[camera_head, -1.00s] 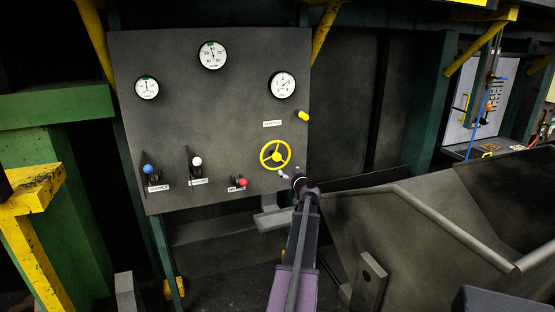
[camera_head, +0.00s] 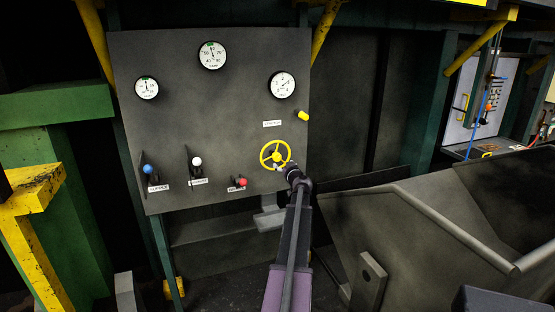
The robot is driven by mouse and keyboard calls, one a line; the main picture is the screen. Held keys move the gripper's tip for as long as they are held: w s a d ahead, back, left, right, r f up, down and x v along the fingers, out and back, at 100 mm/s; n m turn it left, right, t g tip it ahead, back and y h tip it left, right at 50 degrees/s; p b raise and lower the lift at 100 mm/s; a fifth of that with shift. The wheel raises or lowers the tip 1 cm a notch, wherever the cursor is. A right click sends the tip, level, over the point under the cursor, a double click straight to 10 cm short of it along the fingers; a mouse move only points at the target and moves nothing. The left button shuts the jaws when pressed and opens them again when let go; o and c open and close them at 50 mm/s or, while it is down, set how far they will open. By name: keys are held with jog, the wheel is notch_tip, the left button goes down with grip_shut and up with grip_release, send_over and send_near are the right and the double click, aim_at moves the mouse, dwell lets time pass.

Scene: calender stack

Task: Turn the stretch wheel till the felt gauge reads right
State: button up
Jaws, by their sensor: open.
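The yellow stretch wheel (camera_head: 264,153) is mounted low on the right side of the grey panel (camera_head: 225,110), below a small white label. My gripper (camera_head: 281,167) is open at the wheel's lower right rim; I cannot tell whether it touches. Three round white gauges are on the panel: a left gauge (camera_head: 147,88), a top middle gauge (camera_head: 212,56) and a right gauge (camera_head: 283,85). The left and top gauges each have a green mark at the top. Their lettering is too small for me to tell which is the felt gauge.
Levers with a blue knob (camera_head: 148,169), a white knob (camera_head: 196,161) and a red knob (camera_head: 243,182) stand left of the wheel. A yellow knob (camera_head: 303,116) is above right of it. A grey metal guard with a rail (camera_head: 450,225) fills the lower right.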

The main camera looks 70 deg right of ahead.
aim_at(278, 158)
jog(key=x, duration=0.7)
jog(key=shift+w+d, duration=0.1)
jog(key=shift+w, duration=0.05)
grip_shut()
